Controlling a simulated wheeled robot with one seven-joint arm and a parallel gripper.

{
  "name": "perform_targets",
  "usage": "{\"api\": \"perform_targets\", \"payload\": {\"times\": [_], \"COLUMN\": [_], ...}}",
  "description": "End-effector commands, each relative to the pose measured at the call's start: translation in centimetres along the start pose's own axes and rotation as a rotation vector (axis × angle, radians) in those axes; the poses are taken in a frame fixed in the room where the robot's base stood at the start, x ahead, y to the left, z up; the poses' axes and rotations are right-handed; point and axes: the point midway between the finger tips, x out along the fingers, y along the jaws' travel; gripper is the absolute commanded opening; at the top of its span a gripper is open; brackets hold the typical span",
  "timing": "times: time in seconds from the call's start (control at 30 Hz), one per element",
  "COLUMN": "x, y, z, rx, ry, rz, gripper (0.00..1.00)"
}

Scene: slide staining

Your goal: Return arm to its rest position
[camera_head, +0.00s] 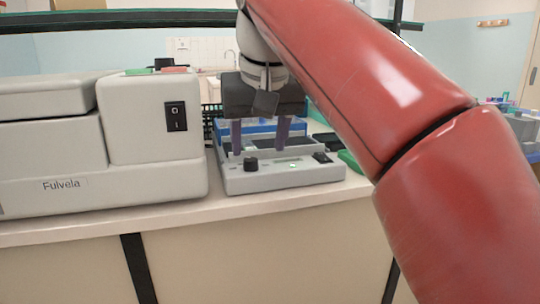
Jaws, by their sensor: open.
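My gripper (261,140) points down in front of the middle of the view, with its two dark fingers apart and nothing seen between them. It is over a small grey device (285,178) with a black knob, a lit green spot and a dark switch on its front. The fingertips overlap the device's top in the picture; I cannot tell whether they touch it. My red arm runs from the gripper to the lower right and covers much of the right side.
A large white machine (60,160) marked "Fulvela" stands left of the grey device on the pale bench (150,222). A blue item (262,127) is behind the gripper. A green item (350,161) lies to the device's right. A dark-edged shelf (130,17) crosses above.

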Motion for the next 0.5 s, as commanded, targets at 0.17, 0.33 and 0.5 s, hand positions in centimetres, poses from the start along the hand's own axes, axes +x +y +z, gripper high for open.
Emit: {"api": "perform_targets", "payload": {"times": [0.17, 0.33, 0.5], "x": [0.8, 2.3, 5.0], "y": [1.5, 3.4, 6.2], "z": [1.5, 3.8, 8.2], "rx": [0.015, 0.035, 0.074], "ry": [0.006, 0.015, 0.03], "rz": [0.015, 0.031, 0.054], "gripper": [0.54, 0.54, 0.54]}}
